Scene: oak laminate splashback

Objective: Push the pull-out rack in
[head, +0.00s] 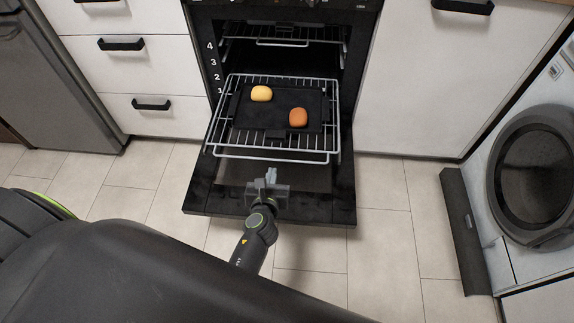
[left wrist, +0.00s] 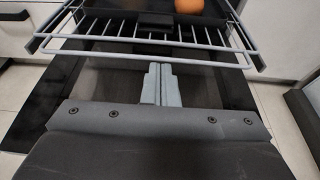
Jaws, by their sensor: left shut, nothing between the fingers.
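The pull-out rack (head: 222,142) is a wire rack sticking out of the oven over its lowered door. A black tray (head: 262,122) lies on it, with a yellow bread-like item (head: 261,93) and an orange-brown one (head: 298,117) on the tray. My left gripper (head: 268,180) is shut and empty, over the open door just in front of the rack. In the left wrist view its fingers (left wrist: 158,84) point at the rack's front bar (left wrist: 150,62); whether they touch it I cannot tell. My right gripper is not in view.
The lowered oven door (head: 342,190) lies below the rack. A second wire rack (head: 285,42) sits higher inside the oven. White drawers (head: 150,75) stand to the left, a white cabinet (head: 420,90) and a washing machine (head: 535,170) to the right. The tiled floor (head: 380,240) in front is clear.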

